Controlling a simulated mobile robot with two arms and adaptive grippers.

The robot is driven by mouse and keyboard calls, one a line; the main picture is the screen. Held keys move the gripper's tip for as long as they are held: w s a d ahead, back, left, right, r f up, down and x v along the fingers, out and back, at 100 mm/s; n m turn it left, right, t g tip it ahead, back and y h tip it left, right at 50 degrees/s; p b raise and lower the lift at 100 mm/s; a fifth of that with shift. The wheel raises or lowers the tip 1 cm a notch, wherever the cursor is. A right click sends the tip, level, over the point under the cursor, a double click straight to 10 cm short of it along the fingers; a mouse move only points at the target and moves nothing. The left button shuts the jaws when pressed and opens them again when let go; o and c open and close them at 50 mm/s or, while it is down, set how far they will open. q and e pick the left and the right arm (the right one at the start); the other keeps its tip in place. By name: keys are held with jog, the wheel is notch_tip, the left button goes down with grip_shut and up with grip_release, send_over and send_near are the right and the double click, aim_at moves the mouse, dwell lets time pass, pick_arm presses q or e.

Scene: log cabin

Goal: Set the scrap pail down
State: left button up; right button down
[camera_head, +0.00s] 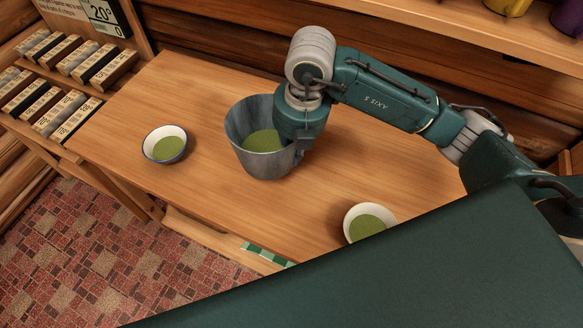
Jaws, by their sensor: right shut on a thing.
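The scrap pail (248,133), a grey metal bucket with green matter inside, is upright at the middle of the wooden table (210,95). My right gripper (301,152) is at its right side, shut on the pail's rim. The arm above hides part of the rim and the fingertips. I cannot tell whether the pail's base touches the tabletop or is slightly above it. My left gripper is not in view.
A blue-rimmed bowl (165,144) of green matter stands left of the pail. A white bowl (369,220) of it stands near the front edge. A rack of labelled blocks (60,88) is at left. A shelf (480,30) with mugs is at upper right.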

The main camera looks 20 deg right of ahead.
jog(key=shift+w+f, duration=0.1)
jog(key=shift+f, duration=3.3)
jog(key=shift+f, duration=0.1)
jog(key=c, duration=1.9)
grip_release()
jog(key=r, duration=0.8)
jog(key=s+d+r, duration=0.1)
jog(key=r, duration=0.3)
jog(key=shift+s+r, duration=0.1)
jog(key=shift+s, duration=0.1)
